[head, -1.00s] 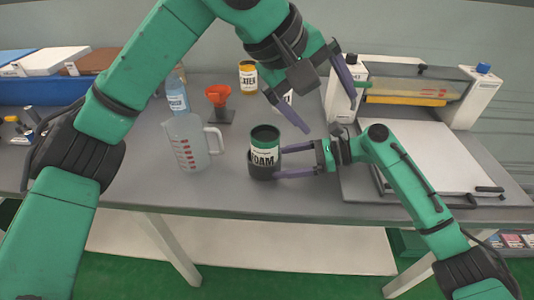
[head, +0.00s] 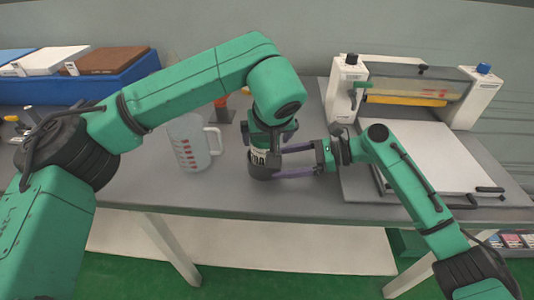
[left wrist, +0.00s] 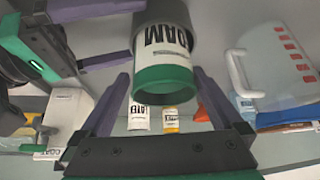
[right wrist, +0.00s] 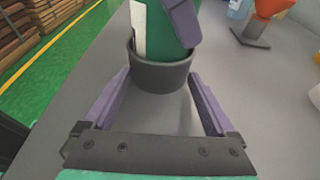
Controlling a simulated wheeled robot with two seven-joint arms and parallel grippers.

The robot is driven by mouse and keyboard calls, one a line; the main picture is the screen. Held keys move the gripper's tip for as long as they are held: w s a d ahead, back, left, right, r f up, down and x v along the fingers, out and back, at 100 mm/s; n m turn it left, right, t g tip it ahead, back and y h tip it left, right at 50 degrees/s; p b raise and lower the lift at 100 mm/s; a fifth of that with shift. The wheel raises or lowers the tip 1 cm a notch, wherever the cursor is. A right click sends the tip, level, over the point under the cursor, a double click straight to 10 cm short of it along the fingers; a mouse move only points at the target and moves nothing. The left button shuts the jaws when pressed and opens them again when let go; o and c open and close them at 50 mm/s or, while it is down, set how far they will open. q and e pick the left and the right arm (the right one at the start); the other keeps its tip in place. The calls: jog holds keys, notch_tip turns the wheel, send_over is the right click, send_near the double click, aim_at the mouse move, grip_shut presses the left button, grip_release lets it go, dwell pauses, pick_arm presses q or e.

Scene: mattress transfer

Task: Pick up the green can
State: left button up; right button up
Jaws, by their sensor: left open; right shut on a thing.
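The green can (head: 257,158), with a white label, stands in a dark cup (head: 262,173) on the table. In the left wrist view its green end (left wrist: 163,84) lies between my left gripper's (left wrist: 160,78) open fingers, with the label facing the camera. In the head view my left gripper (head: 272,137) comes down over the can and hides its top. My right gripper (head: 296,160) is shut on the cup from the right. The right wrist view shows the cup (right wrist: 160,75) between the fingertips, the can (right wrist: 168,35) inside it and a left finger beside the can.
A clear measuring jug (head: 192,145) stands left of the can. An orange funnel (right wrist: 262,12) on a stand is behind, partly hidden in the head view. A white machine (head: 430,150) fills the right of the table. A blue bin (head: 110,88) is at back left.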

pick_arm(q)
grip_shut()
jog(key=shift+r, duration=0.1)
dwell(0.3)
notch_tip(320, 180, up, 10)
dwell(0.9)
dwell(0.4)
